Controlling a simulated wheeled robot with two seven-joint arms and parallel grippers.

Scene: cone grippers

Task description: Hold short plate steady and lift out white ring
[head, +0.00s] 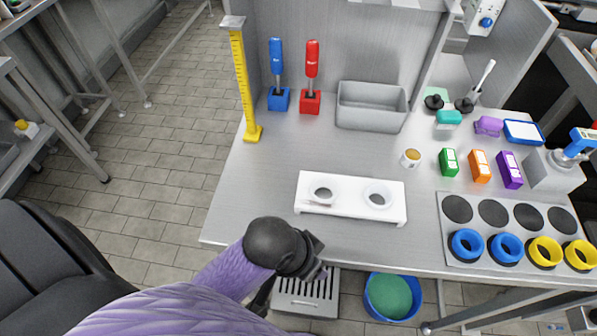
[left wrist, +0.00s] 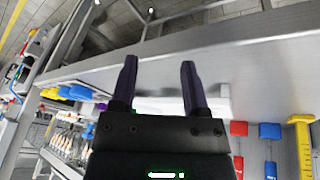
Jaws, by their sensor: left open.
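A short white plate (head: 350,206) stands on the steel table near its front edge, with two round openings. A white ring (head: 378,188) appears to sit in the right opening, with a raised rim. The left opening (head: 322,192) looks flatter, with a small pale piece at its front edge. My left gripper (head: 320,273) is below and in front of the plate, beyond the table edge, and touches nothing visible. In the left wrist view its two dark fingers (left wrist: 159,66) are apart and empty. A white strip behind the gripper there may be the plate. My right gripper is not in view.
Blue and yellow rings (head: 466,244) sit on a grey panel at the right. A small cup (head: 411,158) stands behind the plate. A grey bin (head: 371,106), red and blue stands and a yellow gauge (head: 243,85) are farther back. The table left of the plate is clear.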

